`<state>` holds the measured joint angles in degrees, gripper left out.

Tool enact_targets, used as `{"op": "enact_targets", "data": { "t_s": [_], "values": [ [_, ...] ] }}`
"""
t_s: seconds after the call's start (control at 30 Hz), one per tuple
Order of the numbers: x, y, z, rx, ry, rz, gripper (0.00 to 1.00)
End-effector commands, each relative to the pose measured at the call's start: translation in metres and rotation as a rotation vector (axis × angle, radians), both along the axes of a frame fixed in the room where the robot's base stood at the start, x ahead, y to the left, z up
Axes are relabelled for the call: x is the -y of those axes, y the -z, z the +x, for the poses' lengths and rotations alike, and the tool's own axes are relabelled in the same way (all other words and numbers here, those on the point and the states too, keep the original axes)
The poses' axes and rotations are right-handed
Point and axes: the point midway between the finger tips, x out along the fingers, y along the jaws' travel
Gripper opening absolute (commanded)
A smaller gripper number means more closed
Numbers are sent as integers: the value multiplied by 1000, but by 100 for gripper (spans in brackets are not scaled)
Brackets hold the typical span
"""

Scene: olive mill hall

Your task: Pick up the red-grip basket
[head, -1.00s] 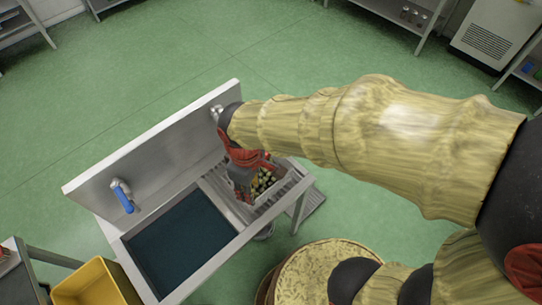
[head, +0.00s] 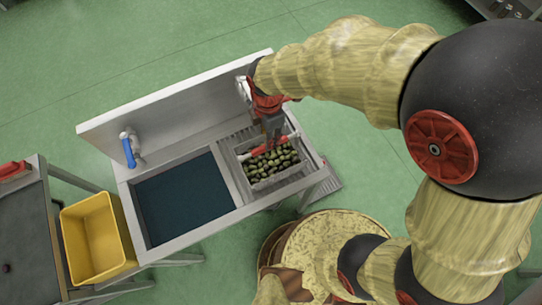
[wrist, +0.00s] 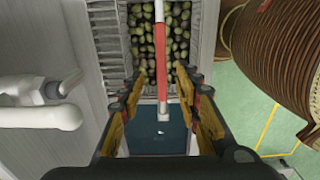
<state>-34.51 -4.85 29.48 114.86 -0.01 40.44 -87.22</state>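The basket (head: 272,181) is a pale, box-shaped one full of green and dark olives. It stands on the ribbed draining board at the right of the sink. Its handle spans above the olives with a red grip (wrist: 161,80) in the middle; the grip also shows in the head view (head: 270,148). My gripper (wrist: 163,78) points down over the basket. Its fingers are apart, one on each side of the red grip, with visible gaps on both sides in the wrist view. In the head view my gripper (head: 272,133) hides part of the handle.
The sink basin (head: 183,200) is left of the basket, with a metal backsplash (head: 180,100) and a blue-handled tap (head: 128,150). A yellow crate (head: 97,235) stands further left. A stack of round mats (head: 335,235) stands in front, close to the draining board.

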Motion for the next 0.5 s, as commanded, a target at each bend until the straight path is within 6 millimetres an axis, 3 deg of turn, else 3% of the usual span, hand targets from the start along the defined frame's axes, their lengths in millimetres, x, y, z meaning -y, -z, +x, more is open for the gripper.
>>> {"op": "enact_targets", "data": {
  "t_s": [0.27,0.5],
  "values": [
    [2,25,-1,-3,3,-2,33],
    [5,60,-1,-4,4,-3,33]
  ]
}}
